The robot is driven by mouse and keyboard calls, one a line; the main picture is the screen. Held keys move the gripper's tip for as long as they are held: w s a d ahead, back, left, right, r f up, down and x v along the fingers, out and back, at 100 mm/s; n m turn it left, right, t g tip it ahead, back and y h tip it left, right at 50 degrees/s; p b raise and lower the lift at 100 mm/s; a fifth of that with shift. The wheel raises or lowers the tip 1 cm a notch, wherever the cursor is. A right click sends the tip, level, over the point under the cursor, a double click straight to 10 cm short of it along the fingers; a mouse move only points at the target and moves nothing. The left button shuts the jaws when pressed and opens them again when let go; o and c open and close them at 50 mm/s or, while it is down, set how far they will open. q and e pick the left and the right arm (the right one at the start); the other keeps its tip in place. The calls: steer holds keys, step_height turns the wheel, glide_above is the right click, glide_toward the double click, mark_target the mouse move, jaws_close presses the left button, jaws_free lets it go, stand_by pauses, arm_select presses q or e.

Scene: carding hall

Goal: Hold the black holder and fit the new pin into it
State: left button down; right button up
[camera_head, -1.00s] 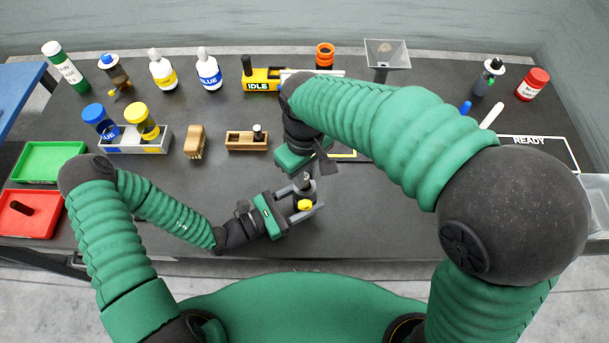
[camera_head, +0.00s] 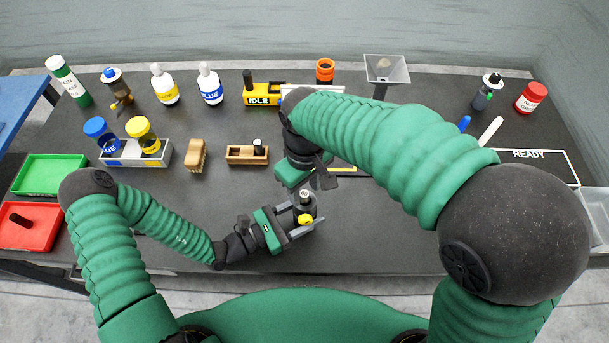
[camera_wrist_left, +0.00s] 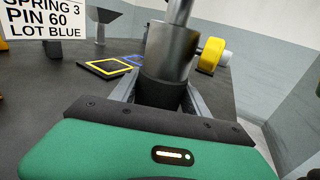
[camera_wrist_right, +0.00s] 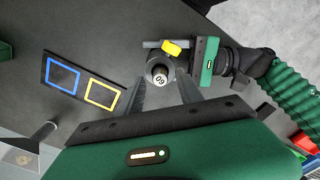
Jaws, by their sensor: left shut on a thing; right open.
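My left gripper (camera_head: 291,220) is shut on the black holder (camera_head: 304,212), which stands upright with a yellow knob (camera_head: 304,219) on its side. In the left wrist view the holder (camera_wrist_left: 162,92) is between my left fingers, with a metal collar and a grey pin (camera_wrist_left: 180,12) rising from it. In the right wrist view the pin's round top (camera_wrist_right: 160,79), marked 60, shows in line with the holder. How deep it sits is hidden. My right gripper (camera_head: 323,177) is open just above the holder; its fingers (camera_wrist_right: 164,92) point towards the pin and appear apart from it.
A wooden block (camera_head: 240,155) with a dark peg and a brush (camera_head: 196,155) lie behind. A red tray (camera_head: 42,236) holds a dark pin; a green tray (camera_head: 50,175) is empty. A yellow IDLE block (camera_head: 262,97) and bottles line the back. The front right table is clear.

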mark_target(305, 194)
step_height(305, 194, up, 11)
arm_select(q)
steer(key=shift+a, duration=0.1)
steer(key=shift+d, duration=0.3)
steer(key=shift+a, duration=0.15)
arm_select(e)
steer(key=s+d+f+m+t, duration=0.1)
steer(key=d+f+m, duration=0.3)
steer(key=d+f, duration=0.4)
steer(key=s+d+f+m+t, duration=0.1)
steer(key=s+d+f+m, duration=0.3)
steer(key=d+f, duration=0.5)
steer(key=d, duration=0.3)
steer(key=shift+d+f+m+t, duration=0.25)
steer(key=shift+f+m+t, duration=0.05)
steer(key=shift+s, duration=0.1)
arm_select(q)
steer(key=shift+c, duration=2.3)
jaws_free()
